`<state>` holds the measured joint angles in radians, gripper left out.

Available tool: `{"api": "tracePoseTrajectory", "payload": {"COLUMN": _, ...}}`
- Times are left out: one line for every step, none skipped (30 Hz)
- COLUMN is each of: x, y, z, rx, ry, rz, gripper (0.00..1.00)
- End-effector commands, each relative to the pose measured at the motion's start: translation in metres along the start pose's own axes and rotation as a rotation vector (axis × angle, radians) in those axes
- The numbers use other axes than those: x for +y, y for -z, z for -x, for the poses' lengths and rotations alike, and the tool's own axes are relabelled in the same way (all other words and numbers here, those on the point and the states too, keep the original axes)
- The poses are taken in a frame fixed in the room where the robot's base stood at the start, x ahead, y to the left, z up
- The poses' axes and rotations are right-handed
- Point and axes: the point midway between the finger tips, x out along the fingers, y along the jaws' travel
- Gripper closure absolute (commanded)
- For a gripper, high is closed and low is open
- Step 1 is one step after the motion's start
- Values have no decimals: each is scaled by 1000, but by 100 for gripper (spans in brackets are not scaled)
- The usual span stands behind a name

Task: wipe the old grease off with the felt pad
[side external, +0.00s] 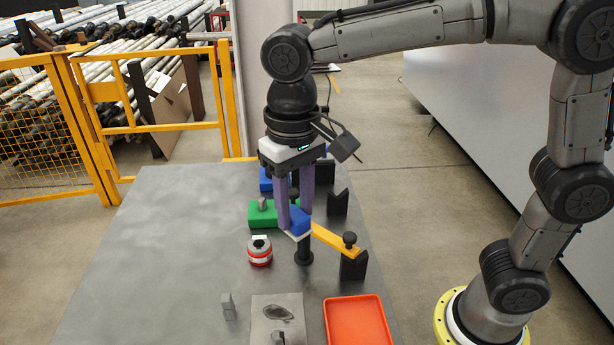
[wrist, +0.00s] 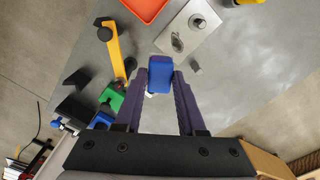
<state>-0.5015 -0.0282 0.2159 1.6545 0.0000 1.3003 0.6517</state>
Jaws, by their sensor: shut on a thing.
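My gripper (side external: 294,213) is shut on a blue block with a thin white layer underneath, which looks like the felt pad (side external: 299,222). It holds the pad above the table, beside the yellow bar. In the wrist view the blue pad (wrist: 160,75) sits between the two purple fingers. A pale grey plate (side external: 265,303) lies flat near the table's front. A dark smear, likely the old grease (side external: 280,314), marks its surface. The plate (wrist: 205,38) and the smear (wrist: 177,43) also show in the wrist view, beyond the pad. The pad is apart from the plate.
A yellow bar (side external: 332,238) with a black knob stands right of the gripper. A green block (side external: 260,217) and black notched blocks (side external: 338,203) stand behind. A red-and-white tin (side external: 259,251), a small grey block (side external: 228,306) and an orange tray (side external: 356,322) are nearer. The table's left is clear.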

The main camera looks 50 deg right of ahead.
Motion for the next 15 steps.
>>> {"api": "tracePoseTrajectory", "payload": {"x": -8, "y": -8, "z": 0, "rx": 0, "ry": 0, "rz": 38, "gripper": 100}}
{"api": "tracePoseTrajectory", "payload": {"x": -12, "y": -11, "z": 0, "rx": 1, "ry": 0, "rz": 55, "gripper": 100}}
{"api": "tracePoseTrajectory", "payload": {"x": -16, "y": -16, "z": 0, "rx": 1, "ry": 0, "rz": 80, "gripper": 100}}
{"api": "tracePoseTrajectory", "payload": {"x": -20, "y": -20, "z": 0, "rx": 1, "ry": 1, "rz": 99, "gripper": 100}}
{"api": "tracePoseTrajectory", "payload": {"x": -21, "y": -22, "z": -4, "rx": -1, "ry": -1, "rz": 107, "gripper": 100}}
{"api": "tracePoseTrajectory", "payload": {"x": -19, "y": -21, "z": -15, "rx": -4, "ry": -3, "rz": 99, "gripper": 100}}
{"api": "tracePoseTrajectory", "payload": {"x": -19, "y": -20, "z": -22, "rx": -3, "ry": -3, "rz": 98, "gripper": 100}}
{"api": "tracePoseTrajectory", "payload": {"x": -19, "y": -20, "z": -28, "rx": -4, "ry": -3, "rz": 97, "gripper": 100}}
{"api": "tracePoseTrajectory", "payload": {"x": -19, "y": -20, "z": -37, "rx": -4, "ry": -3, "rz": 97, "gripper": 100}}
{"api": "tracePoseTrajectory", "payload": {"x": -19, "y": -20, "z": -44, "rx": -4, "ry": -3, "rz": 96, "gripper": 100}}
{"api": "tracePoseTrajectory", "payload": {"x": -19, "y": -20, "z": -51, "rx": -4, "ry": -3, "rz": 96, "gripper": 100}}
{"api": "tracePoseTrajectory", "payload": {"x": -19, "y": -20, "z": -59, "rx": -2, "ry": -2, "rz": 96, "gripper": 100}}
{"api": "tracePoseTrajectory", "payload": {"x": -18, "y": -20, "z": -67, "rx": -4, "ry": -4, "rz": 96, "gripper": 100}}
{"api": "tracePoseTrajectory", "payload": {"x": -18, "y": -20, "z": -74, "rx": -5, "ry": -4, "rz": 95, "gripper": 100}}
{"api": "tracePoseTrajectory", "payload": {"x": -19, "y": -20, "z": -81, "rx": -3, "ry": -2, "rz": 95, "gripper": 100}}
